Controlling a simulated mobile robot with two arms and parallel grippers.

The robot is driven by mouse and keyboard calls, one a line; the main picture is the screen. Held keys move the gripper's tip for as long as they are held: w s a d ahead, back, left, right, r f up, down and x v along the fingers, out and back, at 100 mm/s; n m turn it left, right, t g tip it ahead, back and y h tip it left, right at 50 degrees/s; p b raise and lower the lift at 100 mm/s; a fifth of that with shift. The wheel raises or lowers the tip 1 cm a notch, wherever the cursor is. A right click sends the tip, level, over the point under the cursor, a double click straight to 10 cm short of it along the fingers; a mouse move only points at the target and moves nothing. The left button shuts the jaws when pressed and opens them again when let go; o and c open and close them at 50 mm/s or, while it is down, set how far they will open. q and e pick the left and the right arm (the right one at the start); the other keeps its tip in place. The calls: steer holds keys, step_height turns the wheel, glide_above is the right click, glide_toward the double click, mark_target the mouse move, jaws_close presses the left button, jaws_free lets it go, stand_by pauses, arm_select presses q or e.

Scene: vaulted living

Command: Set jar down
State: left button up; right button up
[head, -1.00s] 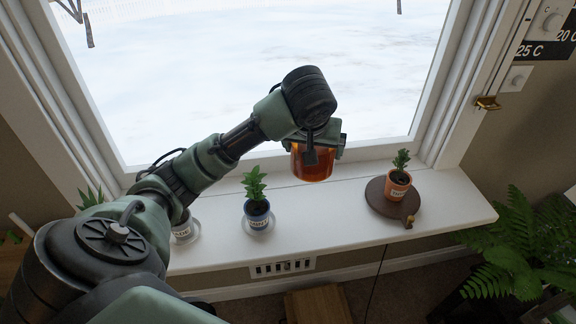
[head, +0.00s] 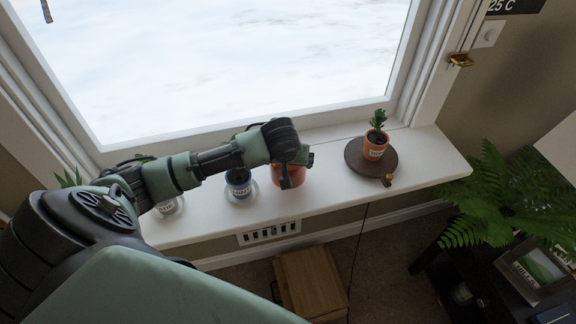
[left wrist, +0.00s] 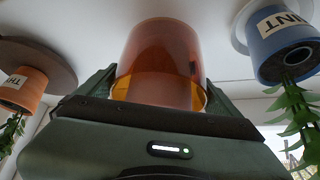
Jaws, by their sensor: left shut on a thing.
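The amber jar (head: 288,177) is at the windowsill (head: 325,180), between the blue pot and the round brown board. My left gripper (head: 290,160) is shut on it, and the hand and wrist hide its upper part in the head view. In the left wrist view the amber, see-through jar (left wrist: 160,60) sits between the two fingers, with the white sill behind its far end. The jar looks upright and at or very near the sill; I cannot tell whether it touches. My right gripper is in neither view.
The blue potted plant (head: 238,185) stands on a saucer close left of the jar. To the right, a terracotta potted plant (head: 375,148) stands on the brown board (head: 358,158). Bare sill lies between jar and board. A fern (head: 495,205) is beyond the sill's right end.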

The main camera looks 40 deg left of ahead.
arm_select(q)
steer(key=shift+f, duration=1.15)
steer(key=o, duration=1.3)
steer(key=shift+f, duration=0.2)
steer(key=shift+o, duration=0.2)
